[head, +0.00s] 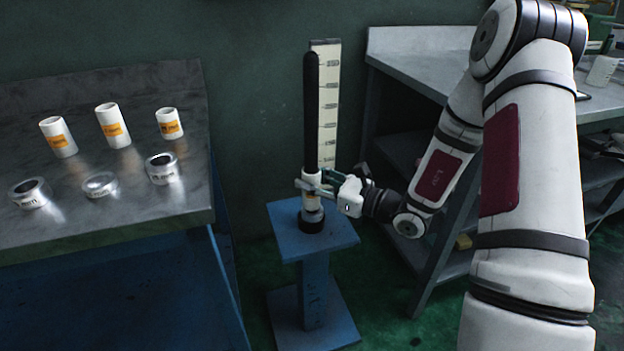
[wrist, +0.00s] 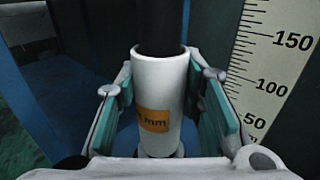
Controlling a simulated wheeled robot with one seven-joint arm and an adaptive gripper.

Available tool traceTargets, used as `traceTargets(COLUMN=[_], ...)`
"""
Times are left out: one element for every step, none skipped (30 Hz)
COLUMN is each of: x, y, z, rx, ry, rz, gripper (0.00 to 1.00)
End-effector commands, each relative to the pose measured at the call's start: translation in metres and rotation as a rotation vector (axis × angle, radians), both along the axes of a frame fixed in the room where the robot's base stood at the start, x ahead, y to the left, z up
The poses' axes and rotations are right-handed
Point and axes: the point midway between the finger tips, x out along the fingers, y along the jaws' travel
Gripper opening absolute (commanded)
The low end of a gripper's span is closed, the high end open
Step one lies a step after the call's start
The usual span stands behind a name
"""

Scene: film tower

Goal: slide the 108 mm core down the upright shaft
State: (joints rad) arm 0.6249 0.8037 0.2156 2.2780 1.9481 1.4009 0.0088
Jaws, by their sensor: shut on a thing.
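The upright shaft (head: 311,105) is a dark rod standing on a blue stand (head: 338,236). It also shows in the wrist view (wrist: 160,25). A white core (wrist: 160,85) with an orange label is around the shaft, upright; the shaft comes out of its top. Only "mm" reads on the label, so I cannot confirm its size. In the head view the core (head: 312,203) is low on the shaft, close above the dark base collar (head: 311,222). My gripper (head: 312,187) is shut on the core, one teal-padded finger on each side. The core's bottom contact is hard to see.
A scale board (head: 329,100) stands just behind and right of the shaft. A metal table (head: 90,225) at left holds three white labelled cores (head: 113,125) and three silver rings (head: 161,169). A grey workbench (head: 420,50) stands behind my arm at right.

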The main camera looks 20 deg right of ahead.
Motion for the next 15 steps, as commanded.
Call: traceTargets(x=[0.0, 0.0, 0.0001, 0.0001, 0.0001, 0.0001, 0.0001, 0.0001, 0.0001, 0.0001, 0.0001, 0.0, -0.0001, -0.0001, -0.0005], y=[0.0, 0.0, 0.0001, 0.0001, 0.0001, 0.0001, 0.0001, 0.0001, 0.0001, 0.0001, 0.0001, 0.0001, 0.0001, -0.0001, -0.0005], z=[0.0003, 0.0003, 0.0003, 0.0003, 0.0003, 0.0003, 0.0003, 0.0003, 0.0003, 0.0003, 0.0003, 0.0003, 0.0001, 0.0001, 0.0001], rx=[0.0, 0.0, 0.0, 0.0, 0.0, 0.0, 0.0, 0.0, 0.0, 0.0, 0.0, 0.0, 0.0, 0.0, 0.0], ry=[0.0, 0.0, 0.0, 0.0, 0.0, 0.0, 0.0, 0.0, 0.0, 0.0, 0.0, 0.0, 0.0, 0.0, 0.0], rz=[0.0, 0.0, 0.0, 0.0, 0.0, 0.0, 0.0, 0.0, 0.0, 0.0, 0.0, 0.0, 0.0, 0.0, 0.0], gripper=[0.06, 0.06, 0.39, 0.46, 0.53, 0.58, 0.58, 0.58, 0.58, 0.58, 0.58, 0.58, 0.58, 0.58, 0.58])
